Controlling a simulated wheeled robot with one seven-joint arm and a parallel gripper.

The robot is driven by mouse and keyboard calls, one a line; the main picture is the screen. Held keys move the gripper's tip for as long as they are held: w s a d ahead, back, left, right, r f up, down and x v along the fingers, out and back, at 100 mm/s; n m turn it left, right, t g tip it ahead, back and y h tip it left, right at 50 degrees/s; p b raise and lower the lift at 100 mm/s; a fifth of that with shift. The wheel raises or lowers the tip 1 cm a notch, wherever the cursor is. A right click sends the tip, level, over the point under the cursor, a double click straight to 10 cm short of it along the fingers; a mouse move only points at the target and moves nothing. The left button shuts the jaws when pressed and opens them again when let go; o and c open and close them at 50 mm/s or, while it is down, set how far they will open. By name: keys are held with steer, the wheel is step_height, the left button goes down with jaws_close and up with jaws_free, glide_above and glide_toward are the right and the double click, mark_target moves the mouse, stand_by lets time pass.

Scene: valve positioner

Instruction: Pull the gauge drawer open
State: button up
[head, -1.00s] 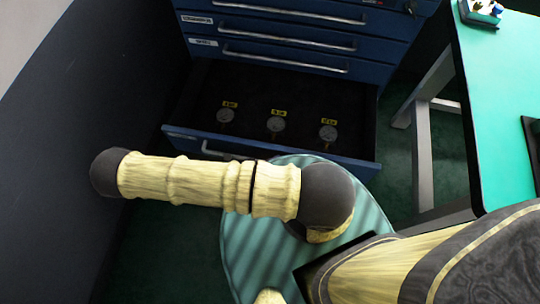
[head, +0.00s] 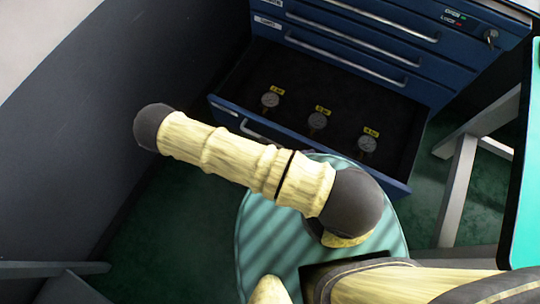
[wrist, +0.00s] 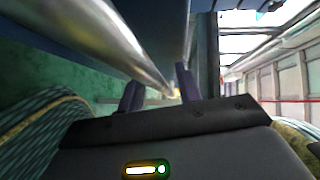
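The gauge drawer (head: 395,172) is the lowest drawer of the blue cabinet and stands well out, open. Inside it lie three round gauges, a left one (head: 270,100), a middle one (head: 317,121) and a right one (head: 367,145), each with a yellow tag. The drawer's handle (head: 252,132) shows partly behind my arm. In the wrist view, a silver bar (wrist: 125,42) runs close in toward my gripper (wrist: 160,90). The two fingers are apart. I cannot tell whether the bar lies between them or just beyond. My gripper is hidden in the head view.
The blue cabinet (head: 400,50) has closed drawers above and a lock (head: 491,36) at its upper right. A green-topped table (head: 526,190) with pale legs stands to the right. A dark wall (head: 90,150) is on the left. Some green floor is bare.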

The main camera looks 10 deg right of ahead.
steer(key=s+a+r, duration=0.2)
steer(key=a, duration=1.5)
steer(key=shift+s+r, duration=0.2)
steer(key=shift+s, duration=0.05)
steer(key=w+d+r+n+y, duration=0.4)
steer(key=d+r+n+y, duration=0.1)
steer(key=r+n, duration=0.5)
steer(key=w+d+r+n+y, duration=0.3)
steer(key=d+r+n+y, duration=0.35)
steer(key=n, duration=0.55)
steer(key=w+d+r+n+y, duration=0.4)
steer(key=d+r+n+y, duration=0.1)
steer(key=r+n, duration=0.55)
step_height(320, 180, up, 22)
steer(key=p, duration=2.2)
steer(key=shift+s+p, duration=0.25)
steer(key=shift+p, duration=0.1)
